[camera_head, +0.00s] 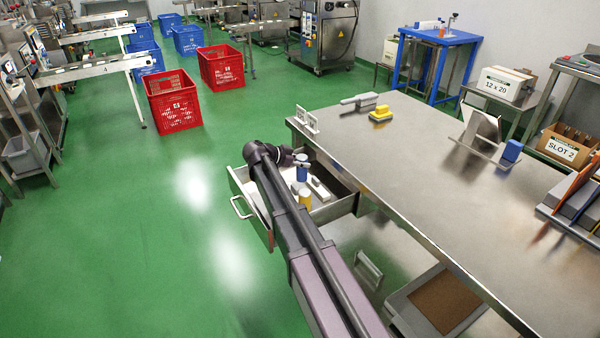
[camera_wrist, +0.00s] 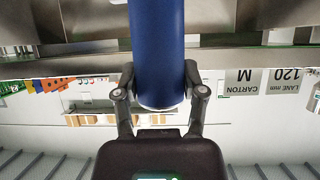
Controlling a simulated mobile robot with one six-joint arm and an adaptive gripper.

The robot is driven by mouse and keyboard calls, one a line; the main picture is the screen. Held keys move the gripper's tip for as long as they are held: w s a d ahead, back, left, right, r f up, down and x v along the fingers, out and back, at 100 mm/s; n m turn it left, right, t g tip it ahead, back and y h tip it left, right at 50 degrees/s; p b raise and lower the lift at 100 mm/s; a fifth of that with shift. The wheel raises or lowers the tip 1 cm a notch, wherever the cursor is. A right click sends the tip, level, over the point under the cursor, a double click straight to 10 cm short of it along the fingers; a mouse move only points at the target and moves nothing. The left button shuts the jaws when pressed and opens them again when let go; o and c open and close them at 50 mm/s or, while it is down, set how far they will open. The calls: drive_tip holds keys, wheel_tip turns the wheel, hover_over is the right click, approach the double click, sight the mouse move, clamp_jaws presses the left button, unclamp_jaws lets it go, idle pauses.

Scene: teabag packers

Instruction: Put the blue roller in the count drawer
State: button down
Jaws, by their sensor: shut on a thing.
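The blue roller (camera_head: 302,173) stands roughly upright at the open drawer (camera_head: 264,226), in its far part in the head view. My gripper (camera_head: 301,160) is shut on it near its top. In the wrist view the blue roller (camera_wrist: 158,40) sits between the two fingers of my gripper (camera_wrist: 158,78). The drawer also holds a yellow roller (camera_head: 305,198) and white items (camera_head: 320,188). My arm hides part of the drawer. I cannot tell whether the blue roller touches the drawer floor.
A lower handle (camera_head: 368,268) and a grey tray (camera_head: 405,312) are beneath. Red crates (camera_head: 172,103) stand on the green floor; floor left of the drawer is clear.

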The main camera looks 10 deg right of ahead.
sight(300, 169)
drive_tip(key=shift+f+b, duration=1.9)
drive_tip(key=shift+f, duration=0.1)
drive_tip(key=shift+c, duration=0.8)
unclamp_jaws()
drive_tip(key=shift+r, duration=0.2)
drive_tip(key=shift+a+r, duration=0.15)
drive_tip(key=shift+a, duration=0.1)
drive_tip(key=p+v, duration=0.3)
drive_tip(key=v, duration=0.2)
drive_tip(key=shift+a+r, duration=0.1)
drive_tip(key=shift+p+v, duration=0.3)
drive_tip(key=shift+v, duration=0.55)
